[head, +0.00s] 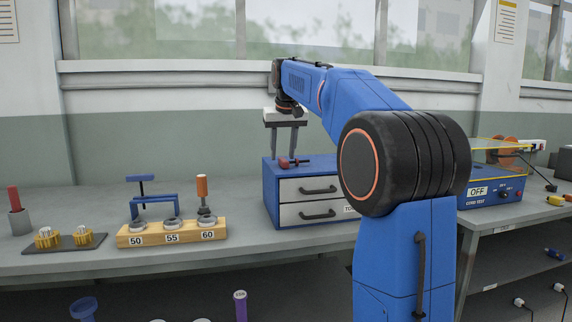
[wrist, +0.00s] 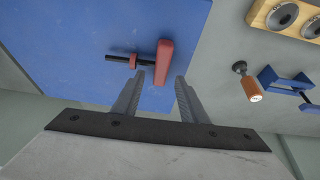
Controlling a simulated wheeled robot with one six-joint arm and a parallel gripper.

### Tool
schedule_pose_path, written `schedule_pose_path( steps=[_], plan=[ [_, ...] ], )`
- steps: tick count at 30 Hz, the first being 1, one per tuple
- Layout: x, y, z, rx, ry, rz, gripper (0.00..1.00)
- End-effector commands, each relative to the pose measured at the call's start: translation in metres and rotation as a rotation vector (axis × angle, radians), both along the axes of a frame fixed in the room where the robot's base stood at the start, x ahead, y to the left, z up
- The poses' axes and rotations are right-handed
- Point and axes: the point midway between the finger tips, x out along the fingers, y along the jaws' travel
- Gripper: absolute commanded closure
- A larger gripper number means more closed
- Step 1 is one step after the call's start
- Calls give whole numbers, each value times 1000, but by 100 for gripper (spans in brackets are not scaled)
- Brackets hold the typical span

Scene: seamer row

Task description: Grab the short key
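A short key with a red bar handle and a thin black shaft (head: 295,162) lies on top of the blue drawer cabinet (head: 270,192). In the wrist view the key's red handle (wrist: 165,60) is just beyond the fingertips, with its black shaft pointing left. My gripper (head: 283,155) points down over the cabinet top, its fingers apart and nothing between them. In the wrist view my gripper (wrist: 161,78) is open, with the handle's near end in line with the gap. How high the fingertips are above the cabinet top is hard to tell.
Left of the cabinet stand a wooden block (head: 172,232) with rings marked 50, 55 and 60, an orange-handled tool (head: 202,187) and a blue clamp-like stand (head: 154,201). A dark tray with brass gears (head: 64,243) is further left. A blue tester marked OFF (head: 490,190) is at right.

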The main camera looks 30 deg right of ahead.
Motion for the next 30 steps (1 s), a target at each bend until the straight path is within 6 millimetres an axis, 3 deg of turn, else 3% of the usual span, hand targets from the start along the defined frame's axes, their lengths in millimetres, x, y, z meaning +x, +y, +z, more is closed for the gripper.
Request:
schedule_pose_path(
  steps=[4, 11, 12, 17, 26, 30],
  plan=[
    [4, -2, -11, 0, 0, 0, 61],
    [5, -2, -13, 0, -1, 0, 61],
    [5, -2, -13, 0, -1, 0, 63],
    [5, -2, -12, 0, -1, 0, 100],
    [5, -2, -11, 0, -1, 0, 100],
    [6, -2, -1, -1, -2, 0, 100]
  ],
)
